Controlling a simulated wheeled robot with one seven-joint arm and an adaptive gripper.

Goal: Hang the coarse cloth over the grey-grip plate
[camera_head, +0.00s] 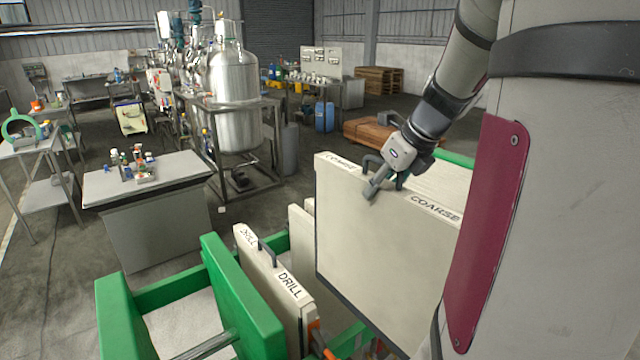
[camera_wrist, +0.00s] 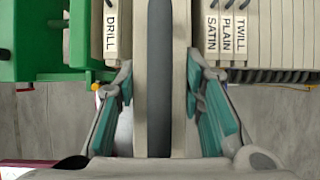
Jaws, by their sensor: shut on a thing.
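The coarse cloth (camera_head: 385,245) is a broad cream panel with COARSE lettered on its top edge, large and upright at the right of the head view. My gripper (camera_head: 377,178) is shut on it at the middle of its top edge, beside a dark handle. In the wrist view the teal-padded fingers of my gripper (camera_wrist: 163,110) lie on both sides of cream strips with a dark grey bar between them. A cream panel marked DRILL (camera_head: 262,280) with a dark grip (camera_head: 267,253) stands to the left. I cannot tell which plate is the grey-grip one.
A green frame (camera_head: 240,305) with rails stands at lower left. Panels marked SATIN, PLAIN and TWILL (camera_wrist: 227,35) stand close together right of my gripper in the wrist view. A side table (camera_head: 178,178) with small bottles and steel tanks (camera_head: 235,120) stand farther back.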

